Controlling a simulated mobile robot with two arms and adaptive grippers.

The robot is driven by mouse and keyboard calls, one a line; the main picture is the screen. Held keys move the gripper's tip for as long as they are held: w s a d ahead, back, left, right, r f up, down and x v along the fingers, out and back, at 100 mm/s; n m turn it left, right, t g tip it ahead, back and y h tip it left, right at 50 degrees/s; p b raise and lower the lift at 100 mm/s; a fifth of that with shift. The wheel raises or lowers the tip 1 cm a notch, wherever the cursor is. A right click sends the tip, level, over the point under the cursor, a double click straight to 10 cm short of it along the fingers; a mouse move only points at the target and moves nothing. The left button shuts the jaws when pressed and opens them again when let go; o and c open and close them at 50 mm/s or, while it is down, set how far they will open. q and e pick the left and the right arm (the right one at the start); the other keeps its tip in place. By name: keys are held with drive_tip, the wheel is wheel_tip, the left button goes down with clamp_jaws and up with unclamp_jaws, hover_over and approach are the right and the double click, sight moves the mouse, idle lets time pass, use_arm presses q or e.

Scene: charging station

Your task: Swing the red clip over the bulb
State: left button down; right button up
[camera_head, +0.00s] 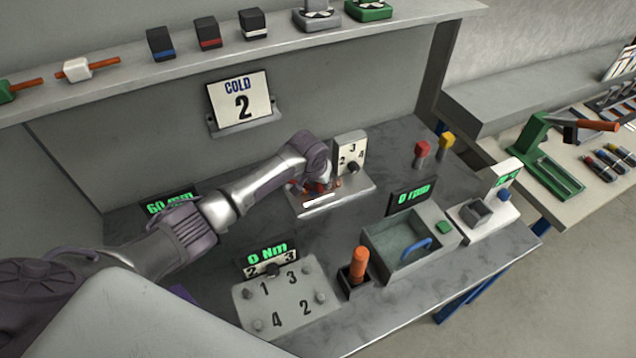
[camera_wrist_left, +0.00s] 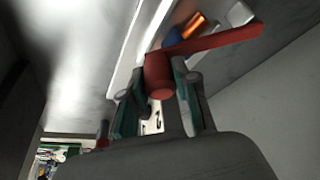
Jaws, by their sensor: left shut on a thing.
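The red clip (camera_wrist_left: 212,42) is an arm with a round hub (camera_wrist_left: 158,75) in the left wrist view. My left gripper (camera_wrist_left: 158,88) is shut on the hub, one finger on each side. The clip's arm extends up and right, apart from the gripper. A copper-coloured cylinder, which looks like the bulb (camera_wrist_left: 188,28), lies just above the clip's arm in that view. I cannot tell whether they touch. In the head view my left gripper (camera_head: 318,188) is over the grey plate (camera_head: 352,198) by the 2-3-4 dial panel (camera_head: 351,148), hiding most of the clip and bulb.
A "COLD 2" sign (camera_head: 240,98) stands behind my arm. Red (camera_head: 422,149) and yellow (camera_head: 446,141) blocks stand to the right. A grey bin (camera_head: 395,262), an orange-handled tool (camera_head: 359,262) and a numbered plate (camera_head: 285,298) stand in front.

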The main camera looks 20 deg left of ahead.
use_arm(q)
drive_tip(key=shift+w, duration=0.15)
idle(0.3)
drive_tip(key=c, duration=0.9)
unclamp_jaws()
drive_tip(key=shift+o, duration=0.2)
drive_tip(key=shift+r, duration=0.1)
drive_tip(key=v, duration=1.2)
